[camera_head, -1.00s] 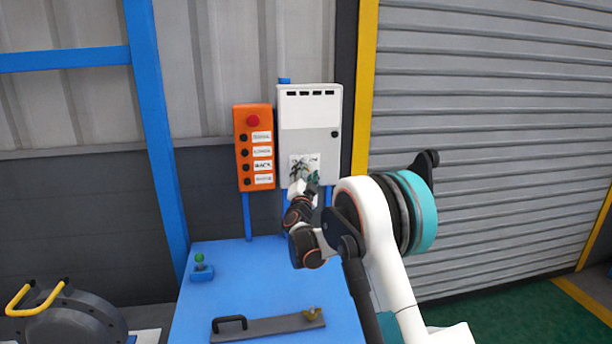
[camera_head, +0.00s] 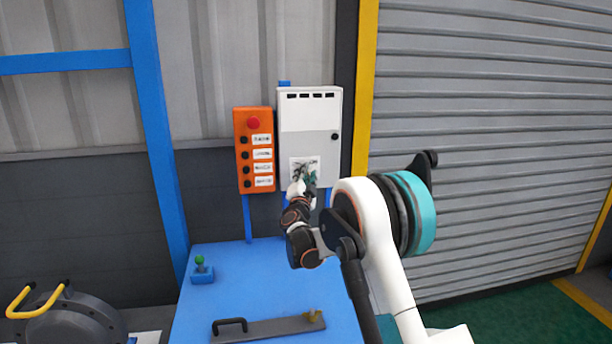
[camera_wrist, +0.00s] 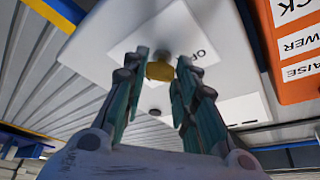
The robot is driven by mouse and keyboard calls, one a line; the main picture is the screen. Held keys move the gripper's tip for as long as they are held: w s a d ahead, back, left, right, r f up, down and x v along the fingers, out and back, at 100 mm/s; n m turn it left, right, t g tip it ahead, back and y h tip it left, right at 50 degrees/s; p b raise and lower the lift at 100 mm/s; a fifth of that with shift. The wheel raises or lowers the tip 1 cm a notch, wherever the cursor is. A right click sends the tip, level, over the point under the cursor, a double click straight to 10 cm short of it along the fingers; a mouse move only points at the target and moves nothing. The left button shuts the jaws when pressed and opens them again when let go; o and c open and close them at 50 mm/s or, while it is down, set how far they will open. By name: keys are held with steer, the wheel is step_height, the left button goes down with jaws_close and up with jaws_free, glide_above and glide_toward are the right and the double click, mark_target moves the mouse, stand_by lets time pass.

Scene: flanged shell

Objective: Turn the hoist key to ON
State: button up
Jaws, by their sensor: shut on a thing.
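The hoist key shows as a yellow piece (camera_wrist: 160,70) in the wrist view, in front of a white label plate (camera_wrist: 207,46) with partly hidden lettering. The plate is on the front of the light grey control box (camera_head: 310,110) in the head view. In the head view my gripper (camera_head: 303,178) is at the lower part of the box and hides the key. The key's exact angle cannot be told.
An orange pendant (camera_head: 254,150) with a red button and several black buttons hangs just left of the box. A blue table (camera_head: 230,300) below bears a small green-knobbed block (camera_head: 201,270) and a grey bar with a handle (camera_head: 268,327). A roller shutter (camera_head: 500,130) is at right.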

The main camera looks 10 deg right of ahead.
steer(key=shift+r+m+g+y+p, duration=0.25)
steer(key=shift+m+g+p, duration=0.7)
steer(key=shift+m, duration=1.6)
steer(key=shift+r+m+g+y+p, duration=0.1)
steer(key=shift+m+g+y+p, duration=0.6)
steer(key=shift+m, duration=1.9)
steer(key=shift+r+m+g+y+p, duration=0.1)
steer(key=shift+m+g+p, duration=1.05)
steer(key=shift+m, duration=1.4)
steer(key=o, duration=1)
steer(key=shift+o, duration=0.2)
steer(key=shift+s, duration=0.1)
steer(key=v, duration=1.2)
